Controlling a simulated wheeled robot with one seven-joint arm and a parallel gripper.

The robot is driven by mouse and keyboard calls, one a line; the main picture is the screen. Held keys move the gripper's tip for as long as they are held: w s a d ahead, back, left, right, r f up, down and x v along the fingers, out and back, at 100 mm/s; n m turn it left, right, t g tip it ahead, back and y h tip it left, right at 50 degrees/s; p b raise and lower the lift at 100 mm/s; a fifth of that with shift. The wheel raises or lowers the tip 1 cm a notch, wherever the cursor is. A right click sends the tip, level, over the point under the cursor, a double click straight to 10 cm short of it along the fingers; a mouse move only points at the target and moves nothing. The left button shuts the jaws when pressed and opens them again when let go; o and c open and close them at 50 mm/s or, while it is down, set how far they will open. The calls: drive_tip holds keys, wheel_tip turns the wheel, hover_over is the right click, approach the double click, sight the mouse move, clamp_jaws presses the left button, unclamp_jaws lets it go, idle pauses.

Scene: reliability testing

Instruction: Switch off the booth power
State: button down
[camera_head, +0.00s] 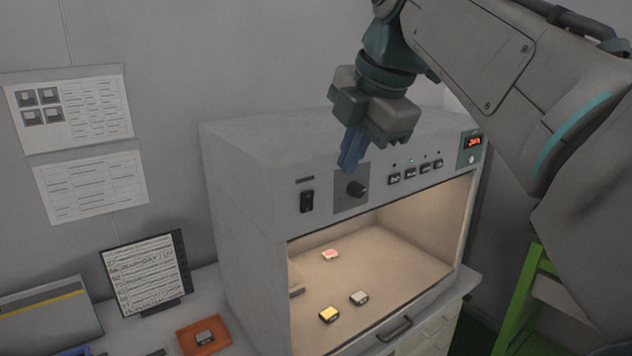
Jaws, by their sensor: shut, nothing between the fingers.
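The booth (245,190) is a grey box with a lit, open-fronted chamber. A black rocker switch (307,201) sits at the left of its front panel, under a small dark label. To its right is a black round knob (357,188) on a darker plate. A row of several small buttons (410,172) and a red lit display (473,142) are further right. My gripper (348,168) is shut and empty, its blue fingers pointing down in front of the panel, just above and left of the knob. I cannot tell whether the fingers touch the panel.
Several small samples, including a yellow one (329,315), lie on the chamber floor. A drawer handle (394,329) is below. An orange tray (203,337) and a standing text board (147,272) are on the table at left. A green frame (520,300) stands at right.

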sight(307, 201)
drive_tip(key=shift+w+a+f+p, duration=0.2)
drive_tip(key=shift+w+a+f, duration=0.55)
drive_tip(key=shift+w+f, duration=0.55)
drive_tip(key=shift+w+a+f+p, duration=0.25)
drive_tip(key=shift+w+a+f, duration=0.65)
drive_tip(key=shift+f, duration=0.7)
drive_tip(key=shift+w+a+f+p, duration=0.2)
drive_tip(key=shift+w+a+f, duration=0.45)
drive_tip(key=shift+w+f, duration=0.7)
drive_tip(key=shift+s+f, duration=0.1)
